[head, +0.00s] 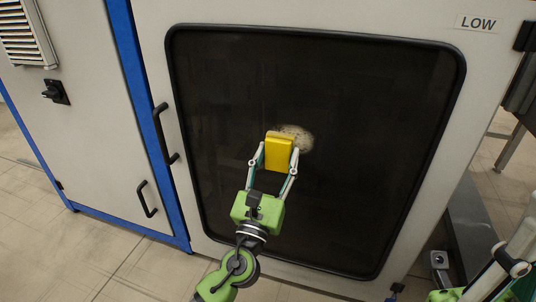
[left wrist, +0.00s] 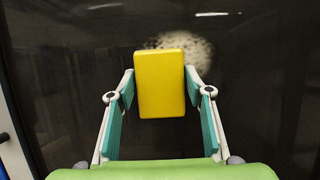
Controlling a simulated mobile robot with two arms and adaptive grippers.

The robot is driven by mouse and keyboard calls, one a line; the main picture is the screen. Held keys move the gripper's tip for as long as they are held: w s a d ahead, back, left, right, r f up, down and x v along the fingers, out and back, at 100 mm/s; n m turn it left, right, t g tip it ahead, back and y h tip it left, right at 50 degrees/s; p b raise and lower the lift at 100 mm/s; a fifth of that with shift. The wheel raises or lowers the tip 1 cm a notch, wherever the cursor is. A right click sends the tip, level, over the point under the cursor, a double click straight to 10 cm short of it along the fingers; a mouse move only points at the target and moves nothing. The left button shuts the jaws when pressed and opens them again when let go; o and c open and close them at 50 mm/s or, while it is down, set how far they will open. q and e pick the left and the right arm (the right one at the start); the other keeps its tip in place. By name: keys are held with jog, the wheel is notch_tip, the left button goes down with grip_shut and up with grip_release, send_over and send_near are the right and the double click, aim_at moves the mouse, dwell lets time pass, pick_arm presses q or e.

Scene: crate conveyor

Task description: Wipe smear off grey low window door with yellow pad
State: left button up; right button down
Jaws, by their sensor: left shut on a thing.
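The grey low window door (head: 490,62) stands in front of me, with a dark window pane (head: 350,190) in a black frame and a "LOW" label at its top right. A pale speckled smear (head: 304,136) lies on the pane near its middle; it also shows in the left wrist view (left wrist: 200,46). My left gripper (head: 278,157) is shut on the yellow pad (head: 279,147). The pad (left wrist: 160,85) is upright in front of the pane and overlaps the smear's lower left part in both views. I cannot tell whether it touches the glass. Part of my right arm shows at lower right; its fingertips are not clearly visible.
The door has a black handle (head: 163,135) at its left side. To the left is a grey cabinet (head: 85,130) with a blue edge, a black handle (head: 147,199) and a rotary switch (head: 55,92). Tiled floor (head: 120,265) shows below.

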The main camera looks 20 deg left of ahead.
pick_arm(q)
jog(key=shift+d, duration=2.3)
